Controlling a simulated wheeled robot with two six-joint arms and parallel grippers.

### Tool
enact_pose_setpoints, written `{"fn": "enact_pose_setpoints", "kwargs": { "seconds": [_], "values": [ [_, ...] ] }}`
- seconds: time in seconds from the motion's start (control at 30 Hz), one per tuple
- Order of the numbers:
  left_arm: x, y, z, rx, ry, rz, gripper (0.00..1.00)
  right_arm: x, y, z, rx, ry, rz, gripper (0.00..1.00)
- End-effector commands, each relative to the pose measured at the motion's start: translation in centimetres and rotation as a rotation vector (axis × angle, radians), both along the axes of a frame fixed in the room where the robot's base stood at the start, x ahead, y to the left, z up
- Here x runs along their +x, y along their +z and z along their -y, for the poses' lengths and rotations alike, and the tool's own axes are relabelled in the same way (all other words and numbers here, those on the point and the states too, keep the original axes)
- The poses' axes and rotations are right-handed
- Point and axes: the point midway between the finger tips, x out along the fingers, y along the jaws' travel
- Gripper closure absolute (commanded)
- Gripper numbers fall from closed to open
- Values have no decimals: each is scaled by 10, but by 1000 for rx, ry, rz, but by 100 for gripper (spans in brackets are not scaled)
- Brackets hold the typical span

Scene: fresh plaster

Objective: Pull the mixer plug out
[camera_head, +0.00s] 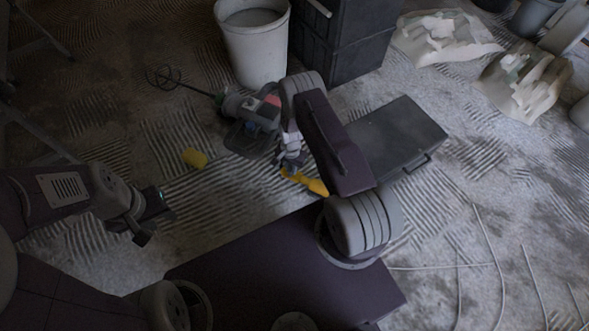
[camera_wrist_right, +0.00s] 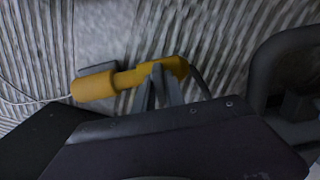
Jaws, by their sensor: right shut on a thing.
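The mixer (camera_head: 250,122), with a red and dark grey body and a wire whisk, lies on the floor beside the white bucket. The yellow mixer plug (camera_wrist_right: 174,66) is in the right wrist view, with a dark cable at its right end. It appears joined to a thicker yellow socket (camera_wrist_right: 93,87) with a thin pale cable. The socket also shows in the head view (camera_head: 317,187). My right gripper (camera_wrist_right: 158,72) is shut on the plug, its fingertips partly covering it; in the head view the gripper (camera_head: 288,166) is partly hidden. My left gripper (camera_head: 153,218) is open and empty, away from them.
A white bucket (camera_head: 254,45) and dark stacked crates (camera_head: 345,40) stand behind. A grey case (camera_head: 398,142) lies right of my right arm. Torn bags (camera_head: 445,38) lie at the back right. Loose pale cables run at the lower right.

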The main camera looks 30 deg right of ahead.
Motion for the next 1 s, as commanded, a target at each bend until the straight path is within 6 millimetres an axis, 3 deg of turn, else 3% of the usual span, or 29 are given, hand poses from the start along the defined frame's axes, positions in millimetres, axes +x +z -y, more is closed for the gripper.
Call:
{"fn": "enact_pose_setpoints", "kwargs": {
  "seconds": [0.17, 0.2, 0.27, 0.67, 1.0],
  "values": [
    [0, 0, 0, 0, 0, 0, 64, 4, 1, -2, -1, 1, 13, 100],
    [0, 0, 0, 0, 0, 0, 64, 5, 1, -2, -1, 1, 13, 77],
    [0, 0, 0, 0, 0, 0, 64, 5, 1, -2, -1, 1, 13, 64],
    [0, 7, 0, 0, 0, 0, 64, 3, 8, -1, 0, 1, 10, 64],
    [0, 59, 0, 0, 0, 0, 64, 4, 80, -3, 0, 2, 11, 64]
  ]
}}
